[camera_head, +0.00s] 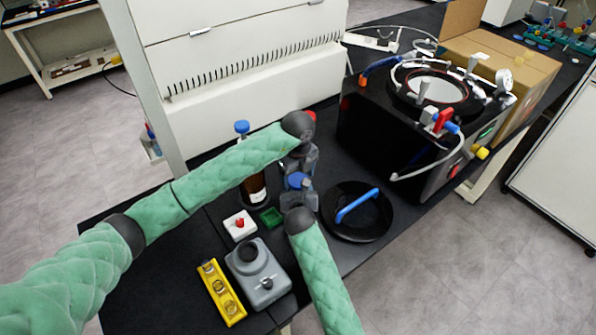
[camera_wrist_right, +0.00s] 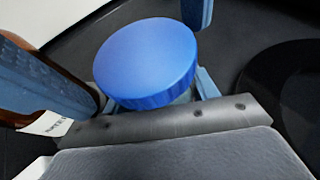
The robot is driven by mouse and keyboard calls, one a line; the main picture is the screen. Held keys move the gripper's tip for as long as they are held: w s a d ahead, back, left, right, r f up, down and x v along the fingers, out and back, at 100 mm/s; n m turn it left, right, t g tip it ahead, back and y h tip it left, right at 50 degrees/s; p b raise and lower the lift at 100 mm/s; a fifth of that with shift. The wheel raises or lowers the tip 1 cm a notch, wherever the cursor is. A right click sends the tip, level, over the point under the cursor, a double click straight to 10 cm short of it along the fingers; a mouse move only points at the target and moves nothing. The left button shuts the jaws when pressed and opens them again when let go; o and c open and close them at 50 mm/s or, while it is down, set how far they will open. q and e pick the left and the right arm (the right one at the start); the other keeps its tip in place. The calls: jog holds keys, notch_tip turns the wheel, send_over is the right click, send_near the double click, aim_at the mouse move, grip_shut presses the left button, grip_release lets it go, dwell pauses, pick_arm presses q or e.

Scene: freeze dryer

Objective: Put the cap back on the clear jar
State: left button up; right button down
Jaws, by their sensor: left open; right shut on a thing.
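The blue cap (camera_wrist_right: 148,58) sits over the top of the clear jar (camera_wrist_right: 183,98), whose body is mostly hidden under the cap and behind my gripper. The cap (camera_head: 297,181) also shows in the head view. My right gripper (camera_head: 299,200) comes from the front and is shut on the jar, below the cap. My left gripper (camera_head: 300,166) is above, pointing down. Its fingers stand open on either side of the cap in the right wrist view, apart from it. Whether the cap is fully seated I cannot tell.
An amber bottle (camera_head: 256,190) stands close left of the jar. A black round lid with blue handle (camera_head: 357,205) lies to the right. A grey device (camera_head: 259,273), a yellow holder (camera_head: 222,293) and a white box with red button (camera_head: 240,226) are in front. The freeze dryer (camera_head: 385,145) stands right.

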pick_arm(q)
jog(key=c, duration=1)
jog(key=m, duration=0.3)
jog(key=shift+w+r, duration=0.1)
jog(key=m, duration=0.3)
jog(key=shift+m, duration=0.3)
jog(key=o, duration=1.1)
jog(key=shift+c, duration=0.2)
jog(key=shift+r, duration=2.2)
